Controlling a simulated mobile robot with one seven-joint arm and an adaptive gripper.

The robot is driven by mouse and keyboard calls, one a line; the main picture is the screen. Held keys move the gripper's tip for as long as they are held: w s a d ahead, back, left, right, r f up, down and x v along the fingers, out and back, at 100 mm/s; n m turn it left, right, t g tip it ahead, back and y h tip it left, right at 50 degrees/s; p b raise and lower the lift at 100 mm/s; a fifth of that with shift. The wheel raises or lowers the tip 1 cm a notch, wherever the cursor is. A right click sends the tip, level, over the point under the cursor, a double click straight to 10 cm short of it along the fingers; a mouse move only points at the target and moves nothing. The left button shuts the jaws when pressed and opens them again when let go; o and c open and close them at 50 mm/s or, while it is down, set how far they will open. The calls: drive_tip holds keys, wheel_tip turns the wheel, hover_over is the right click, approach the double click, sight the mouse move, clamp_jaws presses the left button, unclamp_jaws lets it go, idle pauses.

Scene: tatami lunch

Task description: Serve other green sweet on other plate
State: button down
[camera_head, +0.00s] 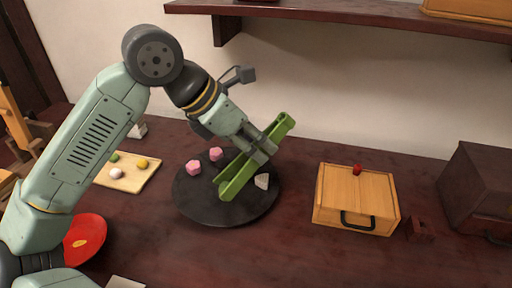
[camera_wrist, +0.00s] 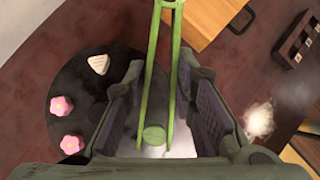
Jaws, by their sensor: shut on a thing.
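My gripper (camera_head: 262,149) is shut on long green tongs (camera_head: 250,172), tilted over the round black plate. In the wrist view the two slim green arms of the tongs (camera_wrist: 172,70) run between the dark fingers of my gripper (camera_wrist: 168,105). A small round green piece (camera_wrist: 153,134) shows there; I cannot tell whether it is a sweet or part of the tongs. A green sweet (camera_head: 114,156) lies on a tan board (camera_head: 130,184) at the left. The black plate (camera_head: 200,214) holds two pink flower sweets (camera_head: 194,167) and a pale triangular sweet (camera_head: 262,181).
The tan board also holds a yellow sweet (camera_head: 142,163) and a white sweet (camera_head: 116,173). A red dish (camera_head: 88,232) is partly hidden behind my arm. A wooden box (camera_head: 350,199) with a black handle stands right of the plate. A dark chest (camera_head: 480,185) stands far right.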

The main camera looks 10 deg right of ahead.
wheel_tip(320, 180, up, 7)
drive_tip(key=p, duration=0.3)
drive_tip(key=shift+p, duration=0.35)
